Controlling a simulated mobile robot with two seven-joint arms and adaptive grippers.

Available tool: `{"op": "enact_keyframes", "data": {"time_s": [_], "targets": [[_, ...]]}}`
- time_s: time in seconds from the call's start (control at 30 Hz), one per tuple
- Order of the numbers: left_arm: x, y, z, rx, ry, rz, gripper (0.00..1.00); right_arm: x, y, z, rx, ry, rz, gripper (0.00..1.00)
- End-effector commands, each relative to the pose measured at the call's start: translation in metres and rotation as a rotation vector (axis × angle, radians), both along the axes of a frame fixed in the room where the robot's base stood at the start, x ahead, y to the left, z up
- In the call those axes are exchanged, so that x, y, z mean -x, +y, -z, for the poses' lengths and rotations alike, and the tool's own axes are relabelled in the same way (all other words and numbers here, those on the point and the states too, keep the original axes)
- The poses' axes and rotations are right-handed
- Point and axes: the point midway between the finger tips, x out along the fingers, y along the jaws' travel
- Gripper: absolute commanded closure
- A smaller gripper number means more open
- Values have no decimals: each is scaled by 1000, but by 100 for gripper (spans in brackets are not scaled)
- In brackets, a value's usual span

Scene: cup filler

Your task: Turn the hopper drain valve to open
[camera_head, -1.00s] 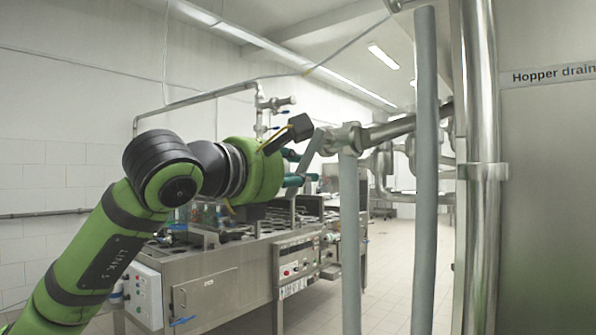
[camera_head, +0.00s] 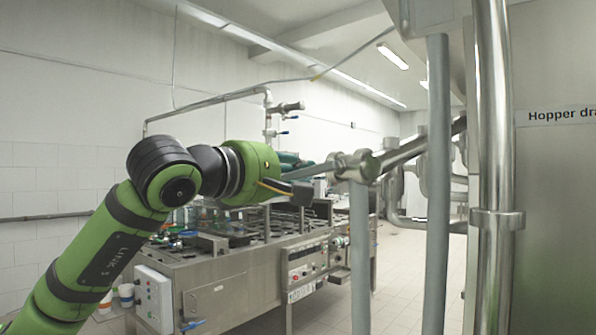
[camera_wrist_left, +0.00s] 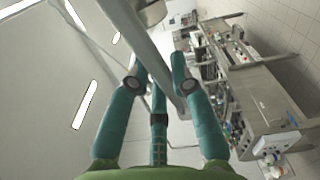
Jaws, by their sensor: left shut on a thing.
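The drain valve (camera_head: 357,167) sits on a slanting steel pipe at the middle right of the head view, above a grey vertical pipe. Its grey lever handle (camera_head: 318,171) runs left from the valve body, close to level. My left gripper (camera_head: 298,163) is at the handle's left part, its teal fingers partly hidden behind the green wrist. My right gripper is not in view.
The hopper's steel wall, with a "Hopper drain" label (camera_head: 562,115), fills the right side. Upright pipes (camera_head: 436,190) stand before it. The filling machine (camera_head: 235,278) stands behind and below my left arm. Tiled floor shows behind the pipes.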

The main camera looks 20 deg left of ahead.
Motion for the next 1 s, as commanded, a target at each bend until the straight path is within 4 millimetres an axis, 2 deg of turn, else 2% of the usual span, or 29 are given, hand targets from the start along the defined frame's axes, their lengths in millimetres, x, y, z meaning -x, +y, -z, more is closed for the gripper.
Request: {"op": "enact_keyframes", "data": {"time_s": [0.03, 0.1, 0.5, 1.0], "targets": [[0, 1, -8, -41, -20, -2, 100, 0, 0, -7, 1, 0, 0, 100], [0, 1, -12, -101, -42, -2, 100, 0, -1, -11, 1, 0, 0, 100], [1, -1, -27, -365, -138, -2, 100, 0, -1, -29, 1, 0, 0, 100], [2, -2, -31, -464, -175, -2, 100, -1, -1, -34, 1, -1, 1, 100]]}}
